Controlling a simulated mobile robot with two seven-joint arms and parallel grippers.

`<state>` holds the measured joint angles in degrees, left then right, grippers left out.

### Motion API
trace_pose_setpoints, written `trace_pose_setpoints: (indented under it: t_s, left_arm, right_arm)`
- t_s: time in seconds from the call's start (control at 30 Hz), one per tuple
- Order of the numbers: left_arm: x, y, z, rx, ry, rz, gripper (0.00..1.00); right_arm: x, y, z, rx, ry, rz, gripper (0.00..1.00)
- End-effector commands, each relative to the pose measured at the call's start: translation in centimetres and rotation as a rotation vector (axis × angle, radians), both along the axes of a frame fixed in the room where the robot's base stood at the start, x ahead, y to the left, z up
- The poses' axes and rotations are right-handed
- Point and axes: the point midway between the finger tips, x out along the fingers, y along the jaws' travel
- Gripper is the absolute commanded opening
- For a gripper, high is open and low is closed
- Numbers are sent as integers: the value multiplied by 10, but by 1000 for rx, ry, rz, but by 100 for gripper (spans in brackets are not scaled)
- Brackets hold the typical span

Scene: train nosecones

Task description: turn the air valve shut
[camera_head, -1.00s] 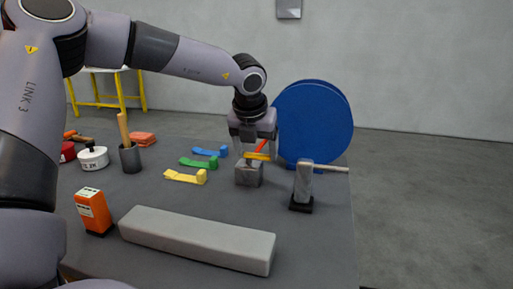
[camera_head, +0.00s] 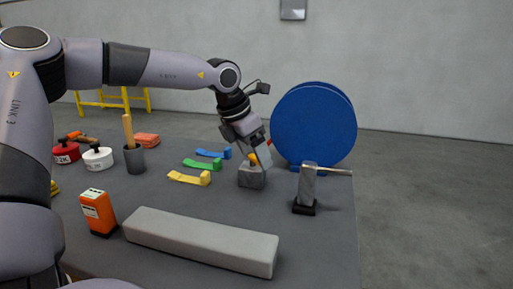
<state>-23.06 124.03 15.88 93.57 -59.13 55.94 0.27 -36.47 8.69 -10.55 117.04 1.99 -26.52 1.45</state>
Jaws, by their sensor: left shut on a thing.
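The air valve is a small grey block (camera_head: 252,178) on the dark table, left of the blue disc, with a yellow part showing at its top. A small red piece shows beside the fingers; most of the handle is hidden by my gripper. My left gripper (camera_head: 261,158) reaches down onto the valve's top from above, tilted and turned. It is shut on the valve handle, though the grip itself is largely hidden. My right gripper is not in view.
A large blue disc (camera_head: 314,125) and an upright grey post (camera_head: 307,185) with a rod stand close right. Blue, green and yellow levers (camera_head: 190,178) lie left. A long grey bar (camera_head: 200,240) and an orange box (camera_head: 98,212) are in front.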

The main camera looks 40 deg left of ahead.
Motion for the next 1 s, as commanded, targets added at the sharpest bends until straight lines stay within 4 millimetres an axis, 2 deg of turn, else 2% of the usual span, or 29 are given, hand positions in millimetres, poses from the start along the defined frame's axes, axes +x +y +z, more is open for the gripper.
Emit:
trace_pose_setpoints:
  t_s: [0.33,0.7,1.0]
  left_arm:
    - [-5,7,3,-3,-2,-325,44]
    - [-8,14,1,0,-2,-645,44]
    - [-9,17,1,2,-2,-812,44]
  right_arm:
    - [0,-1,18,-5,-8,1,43]
    - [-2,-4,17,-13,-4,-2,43]
    - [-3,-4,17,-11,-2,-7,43]
